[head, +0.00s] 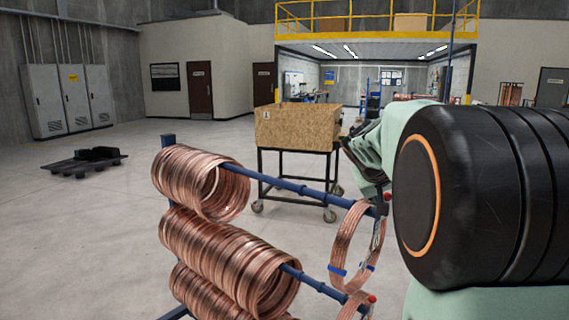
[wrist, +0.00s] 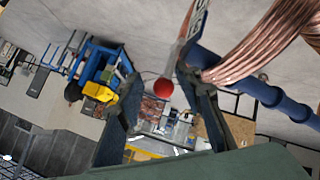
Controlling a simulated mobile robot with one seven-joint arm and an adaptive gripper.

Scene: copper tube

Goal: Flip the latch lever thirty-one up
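A latch lever with a red ball knob (wrist: 163,88) shows in the wrist view, between the two fingers of my gripper (wrist: 158,80). The fingers stand apart, with visible gaps beside the knob. I cannot tell how far the knob lies in depth from the fingertips. A pale plate with dark marking (wrist: 196,22) is above the knob; its number is not readable. In the head view, a red knob (head: 387,197) sits at the tip of the upper blue rack arm (head: 300,188), close to my gripper (head: 368,182). My arm hides part of this area.
Copper coils (head: 205,182) hang on the upper rack arm, and more coils (head: 225,258) hang below. A loose coil (head: 342,240) with blue ties hangs near the upper tip. Another red knob (head: 371,299) is on the lower arm. A wooden crate (head: 295,127) on a cart stands behind.

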